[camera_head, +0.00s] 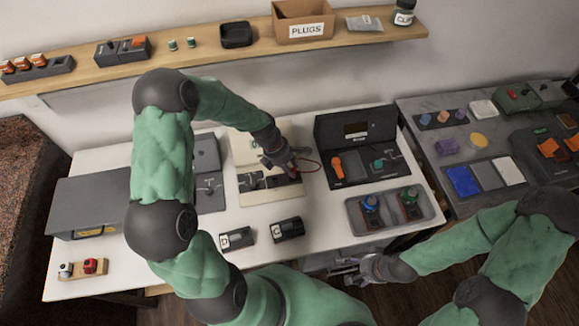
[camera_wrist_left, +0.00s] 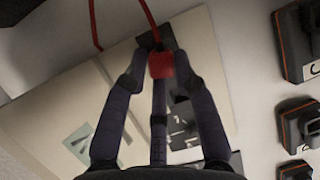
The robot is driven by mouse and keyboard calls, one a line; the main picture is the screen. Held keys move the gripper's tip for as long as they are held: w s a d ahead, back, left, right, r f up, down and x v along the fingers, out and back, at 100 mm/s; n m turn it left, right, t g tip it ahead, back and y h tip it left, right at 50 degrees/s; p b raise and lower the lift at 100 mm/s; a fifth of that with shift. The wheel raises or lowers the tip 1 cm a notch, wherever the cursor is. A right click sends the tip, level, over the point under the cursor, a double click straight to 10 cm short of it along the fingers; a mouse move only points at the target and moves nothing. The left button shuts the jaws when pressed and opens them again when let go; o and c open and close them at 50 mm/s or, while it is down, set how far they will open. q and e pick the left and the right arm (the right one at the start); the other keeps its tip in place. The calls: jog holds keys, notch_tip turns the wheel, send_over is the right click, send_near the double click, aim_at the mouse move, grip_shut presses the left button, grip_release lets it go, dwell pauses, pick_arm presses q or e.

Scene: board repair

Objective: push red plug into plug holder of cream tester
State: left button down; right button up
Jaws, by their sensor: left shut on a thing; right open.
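The cream tester (camera_head: 273,199) lies on the white table, a cream base with dark panels on it. It also shows in the left wrist view (camera_wrist_left: 122,58). My left gripper (camera_head: 286,160) is over its right part. It is shut on the red plug (camera_wrist_left: 161,66), which sits between the fingertips in the left wrist view. A red lead (camera_head: 313,167) loops out to the right of the gripper. The plug holder cannot be made out clearly; the fingers cover part of the panel. My right gripper (camera_head: 378,269) is open and empty near the table's front edge.
A black tester (camera_head: 356,126) with an orange part stands to the right. A grey tray (camera_head: 354,215) holds blue- and green-topped parts. Two black devices (camera_head: 237,238) (camera_head: 288,230) lie in front of the cream tester. A grey unit (camera_head: 206,154) stands close on its left.

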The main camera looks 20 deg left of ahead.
pick_arm(q)
jog(key=shift+f, duration=0.4)
dwell(0.8)
jog(key=shift+f+p, duration=0.15)
jog(key=shift+p, duration=0.2)
dwell(0.4)
jog(key=shift+f, duration=0.5)
dwell(0.9)
jog(key=c, duration=0.9)
grip_release()
jog(key=shift+o, duration=1.3)
jog(key=shift+r+p, duration=1.7)
